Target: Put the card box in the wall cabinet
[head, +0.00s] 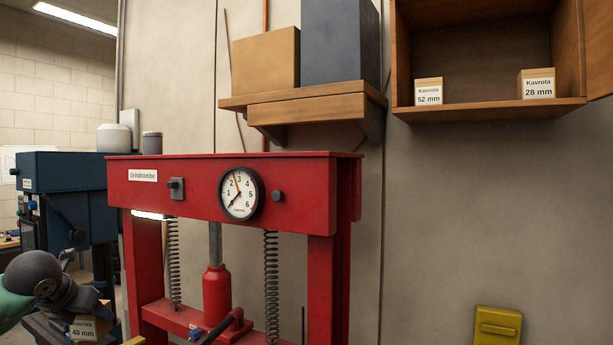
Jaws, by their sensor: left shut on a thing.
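The wall cabinet (480,108) is a wooden open box at the upper right, with its door swung out to the right. Inside stand two small card boxes with white labels: one marked "Kavrota 52 mm" (429,91) at the left and one marked "Kavrota 28 mm" (537,84) at the right. The cabinet floor between them is bare. My left gripper (72,297), at the lower left, is shut on a card box (92,327) labelled "Kavrota 40 mm". The gripper partly hides this box. It is far below and left of the cabinet. My right gripper is not in view.
A red press (295,198) with a dial gauge (240,194) stands between my left gripper and the cabinet. A wooden shelf (310,108) above it carries a brown box (266,61) and a dark grey block (340,40). A yellow object (498,326) is at the lower right. The wall below the cabinet is clear.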

